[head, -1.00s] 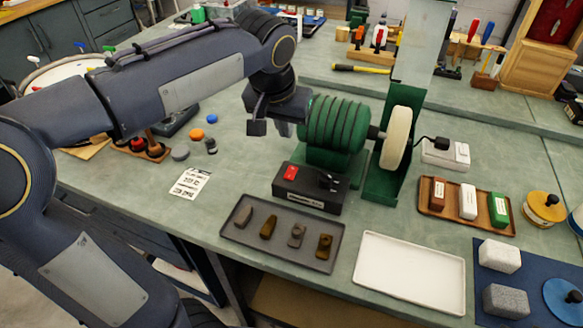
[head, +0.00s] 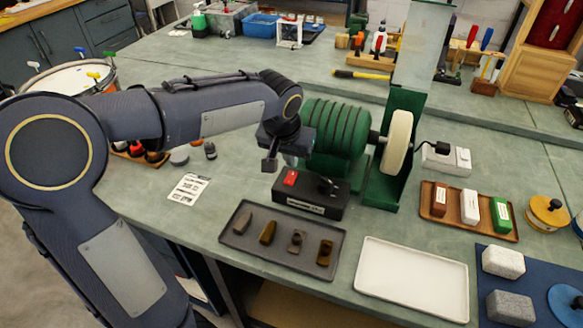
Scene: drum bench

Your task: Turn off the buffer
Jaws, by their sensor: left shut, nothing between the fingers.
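The buffer (head: 335,128) is a green ribbed motor with a white wheel (head: 396,141) on its right side, standing on the bench. In front of it is a black control box (head: 310,199) with a red switch (head: 291,177) at its upper left and a dark knob or lever on its right. My left gripper (head: 270,167) is shut and empty. It points down just above and left of the red switch, beside the motor's left end. I cannot tell whether it touches the box. My right gripper is not in view.
A grey tray (head: 235,240) with several small metal parts lies in front of the box. An empty white tray (head: 412,290) is right of it. A wooden tray (head: 428,213) holds three bars. A power strip (head: 446,158) stands behind. A printed card (head: 188,187) lies left.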

